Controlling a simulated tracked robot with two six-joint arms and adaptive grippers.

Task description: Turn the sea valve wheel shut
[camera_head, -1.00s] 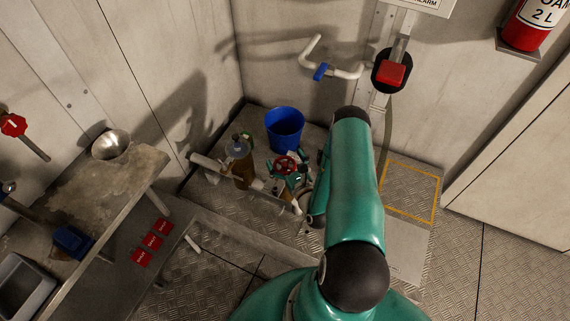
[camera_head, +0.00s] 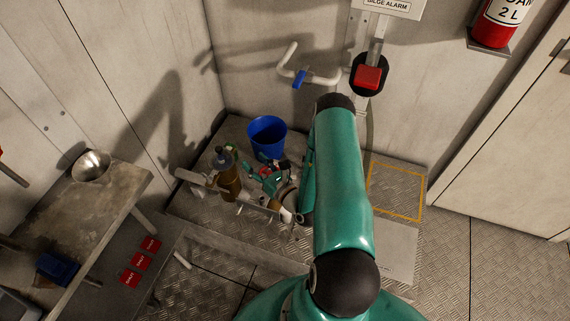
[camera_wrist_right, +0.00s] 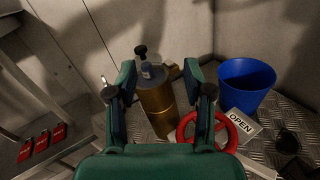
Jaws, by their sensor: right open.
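The red sea valve wheel (camera_head: 265,171) is low on the pipework in the head view, partly covered by my right gripper (camera_head: 266,168). In the right wrist view the wheel (camera_wrist_right: 184,131) is a red ring at and below the right-hand finger, which covers part of it. My right gripper (camera_wrist_right: 163,88) is open there, its fingers wide apart with nothing gripped. A brass cylinder (camera_wrist_right: 158,108) shows between the fingers, beyond them. I cannot tell whether a finger touches the wheel. My left gripper is not in view.
A blue bucket (camera_head: 267,137) stands behind the valve. The brass cylinder (camera_head: 228,180) and a horizontal pipe (camera_head: 190,177) are left of it. A metal bench (camera_head: 110,205) with a bowl (camera_head: 92,165) stands at left. Floor at right is clear.

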